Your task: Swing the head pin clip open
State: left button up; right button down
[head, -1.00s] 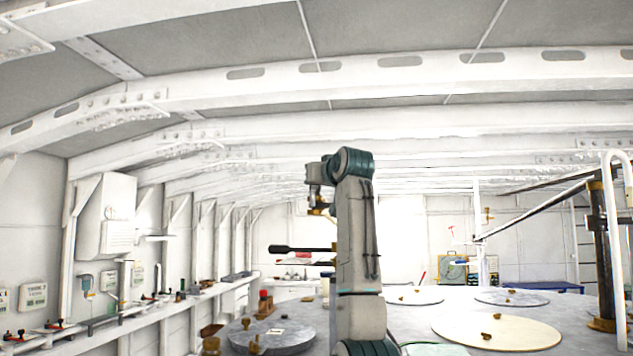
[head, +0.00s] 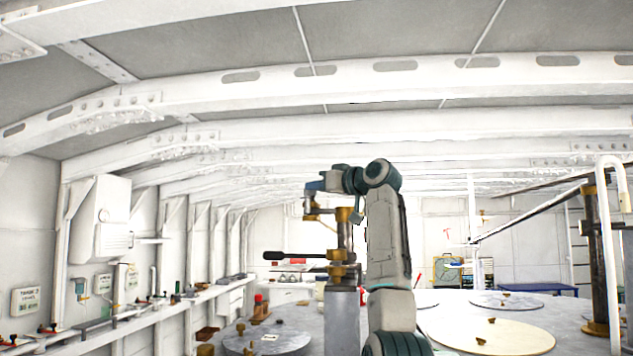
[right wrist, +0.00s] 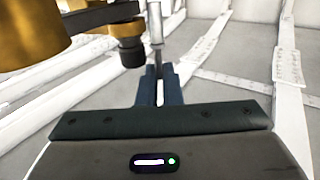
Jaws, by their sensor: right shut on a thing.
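My right gripper (head: 312,188) is at the top left of a brass-and-grey fitting (head: 342,235) that stands on a grey post (head: 342,315). In the right wrist view the dark blue fingers (right wrist: 159,88) are shut on the thin lower end of a slim grey rod (right wrist: 156,25), which I take for the head pin clip. A brass piece with a black lower end (right wrist: 130,45) is just left of the rod, apart from the fingers. A larger brass cylinder (right wrist: 32,32) is farther left. My left gripper is out of view.
A black-handled lever (head: 290,255) sticks out left from the fitting. Round lids (head: 490,338) lie on the grey deck at right, and another (head: 265,342) at left. A white shelf (head: 150,312) runs along the left wall. A brass column (head: 595,250) stands at right.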

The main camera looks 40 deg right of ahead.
jog(key=shift+w+d+f+n+g+y, duration=0.15)
jog(key=shift+n+g+y, duration=0.2)
jog(key=shift+n+y, duration=0.55)
jog(key=shift+w+d+f+n+g+y, duration=0.1)
jog(key=shift+d+n+g+y, duration=0.3)
jog(key=shift+y, duration=0.9)
jog(key=shift+w+a+f+n+g+y, duration=0.1)
jog(key=shift+n+g+y, duration=0.15)
jog(key=shift+n+y, duration=0.7)
jog(key=shift+w+d+f+n+g+y, duration=0.15)
jog(key=shift+n+g+y, duration=0.3)
jog(key=shift+y, duration=0.4)
jog(key=c, duration=1.6)
grip_release()
jog(key=shift+c, duration=0.2)
jog(key=shift+o, duration=0.2)
jog(key=shift+w+a+p, duration=0.3)
jog(key=shift+w+a, duration=0.05)
jog(key=shift+w, duration=0.15)
jog(key=shift+s+d+r+m+t+h, duration=0.25)
jog(key=shift+s+m+t+h, duration=0.15)
jog(key=shift+h, duration=0.2)
